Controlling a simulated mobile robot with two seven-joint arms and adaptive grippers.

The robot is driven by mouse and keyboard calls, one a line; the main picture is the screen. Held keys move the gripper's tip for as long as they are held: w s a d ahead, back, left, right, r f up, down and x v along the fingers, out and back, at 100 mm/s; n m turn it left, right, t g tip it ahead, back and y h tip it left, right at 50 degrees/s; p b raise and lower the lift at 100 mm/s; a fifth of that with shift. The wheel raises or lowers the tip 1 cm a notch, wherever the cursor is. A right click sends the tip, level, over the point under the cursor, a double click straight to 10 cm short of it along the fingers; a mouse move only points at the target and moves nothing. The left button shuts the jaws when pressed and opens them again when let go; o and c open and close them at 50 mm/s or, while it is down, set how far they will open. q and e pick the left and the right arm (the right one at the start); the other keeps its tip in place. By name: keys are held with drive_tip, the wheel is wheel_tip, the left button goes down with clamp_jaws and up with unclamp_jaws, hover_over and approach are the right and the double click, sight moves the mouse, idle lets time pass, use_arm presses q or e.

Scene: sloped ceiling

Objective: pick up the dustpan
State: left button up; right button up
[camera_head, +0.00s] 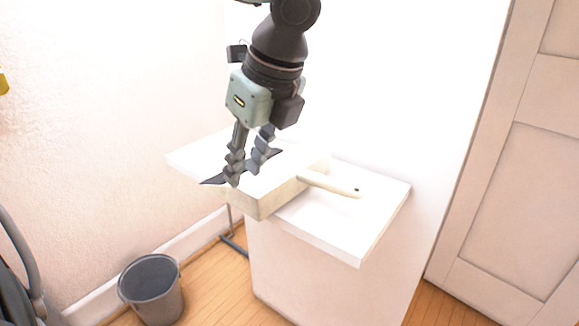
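The dustpan (262,202) is pale cream-white and lies on a white tabletop (345,228). Its light handle (330,184) points right and has a dark spot near its end. A thin dark pointed edge shows behind my fingers on its left side; I cannot tell whether it is part of the dustpan. My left gripper (246,178) points down over the left part of the dustpan. Its fingers are apart, with a gap between them. I cannot tell whether the fingertips touch the dustpan. My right gripper is not in view.
A grey bucket (152,286) stands on the wooden floor at the lower left. A white panelled door (520,190) is at the right. A pale wall is close behind the table. The tabletop to the right of the handle is clear.

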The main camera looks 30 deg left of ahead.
sight(236, 190)
use_arm(q)
drive_tip(key=p+x, duration=0.1)
drive_tip(key=x, duration=0.6)
drive_tip(key=shift+a, duration=0.25)
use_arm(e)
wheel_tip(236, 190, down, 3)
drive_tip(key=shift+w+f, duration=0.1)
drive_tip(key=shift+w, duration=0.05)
use_arm(q)
drive_tip(key=shift+c, duration=0.2)
clamp_jaws()
